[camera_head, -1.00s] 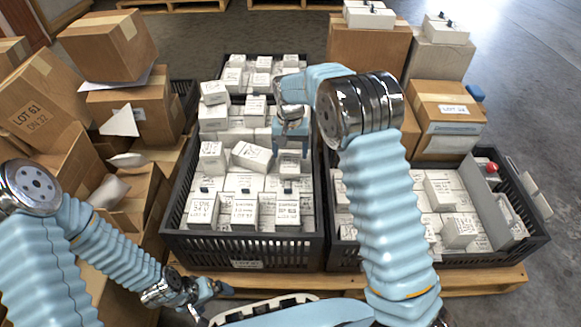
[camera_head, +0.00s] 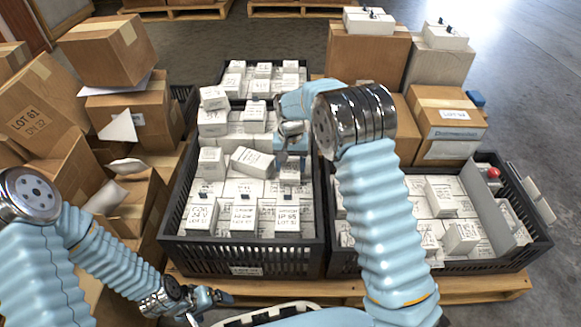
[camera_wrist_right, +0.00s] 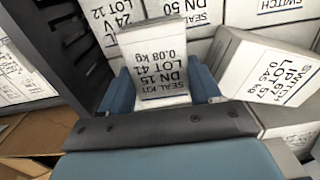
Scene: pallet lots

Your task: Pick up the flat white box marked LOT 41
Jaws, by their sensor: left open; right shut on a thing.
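The flat white box marked SEAL KIT DN 15 LOT 41 (camera_wrist_right: 160,62) sits between the two blue fingers of my right gripper (camera_wrist_right: 162,88) in the right wrist view. Its printing is upside down there. In the head view my right gripper (camera_head: 291,160) points down into the middle black crate (camera_head: 240,258), near its right wall, and is shut on this box. The fingers and wrist hide much of the box there, and I cannot tell whether it is clear of the boxes below. My left gripper (camera_head: 207,298) is open and empty, low in front of the crate.
A tilted white SWITCH box (camera_head: 252,162) lies close beside the right gripper. Several white boxes fill the crate. A second black crate (camera_head: 470,263) stands to the right, with cardboard boxes (camera_head: 455,112) behind it. More cartons (camera_head: 45,108) are stacked at the left.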

